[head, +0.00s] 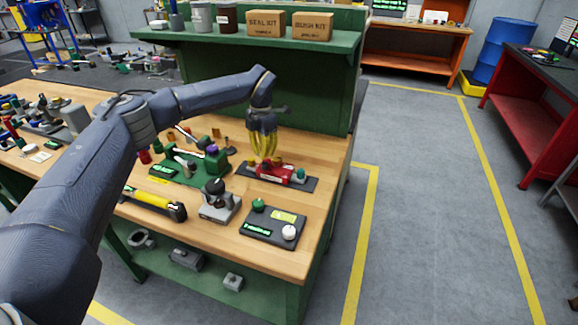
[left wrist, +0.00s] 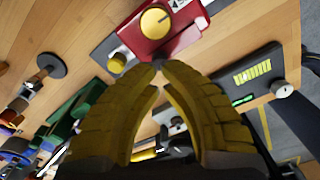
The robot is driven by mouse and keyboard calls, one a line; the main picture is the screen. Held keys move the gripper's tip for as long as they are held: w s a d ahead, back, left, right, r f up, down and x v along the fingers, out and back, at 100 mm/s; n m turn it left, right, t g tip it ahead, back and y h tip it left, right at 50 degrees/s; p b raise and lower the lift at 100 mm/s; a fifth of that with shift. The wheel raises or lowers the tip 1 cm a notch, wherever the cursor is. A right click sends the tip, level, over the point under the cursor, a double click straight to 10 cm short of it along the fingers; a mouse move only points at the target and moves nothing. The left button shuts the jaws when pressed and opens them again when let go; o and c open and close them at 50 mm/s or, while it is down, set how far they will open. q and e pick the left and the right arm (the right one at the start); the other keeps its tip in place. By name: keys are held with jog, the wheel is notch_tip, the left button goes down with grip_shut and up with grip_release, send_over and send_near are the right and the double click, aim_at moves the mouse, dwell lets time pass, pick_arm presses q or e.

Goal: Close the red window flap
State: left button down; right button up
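The red valve actuator (head: 276,173) stands on a dark base plate (head: 308,185) near the right side of the wooden bench. In the left wrist view the red housing (left wrist: 145,42) shows a round yellow dial and a pale label. My left gripper (head: 266,158) points down with yellow fingers just above and behind the housing. In the left wrist view its fingertips (left wrist: 159,64) meet close to the housing's lower edge, with nothing seen between them. Contact cannot be told. My right gripper is not in view.
A dark control box (head: 273,226) with a green button and white knob lies in front. A grey metal fixture (head: 220,202), a yellow-and-black tool (head: 154,203) and a green fixture (head: 190,170) stand to the left. A green shelf (head: 250,37) with boxes rises behind.

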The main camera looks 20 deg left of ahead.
aim_at(265, 163)
pick_arm(q)
jog(key=shift+f, duration=2)
dwell(0.3)
jog(key=shift+r, duration=3.5)
jog(key=shift+d, duration=0.1)
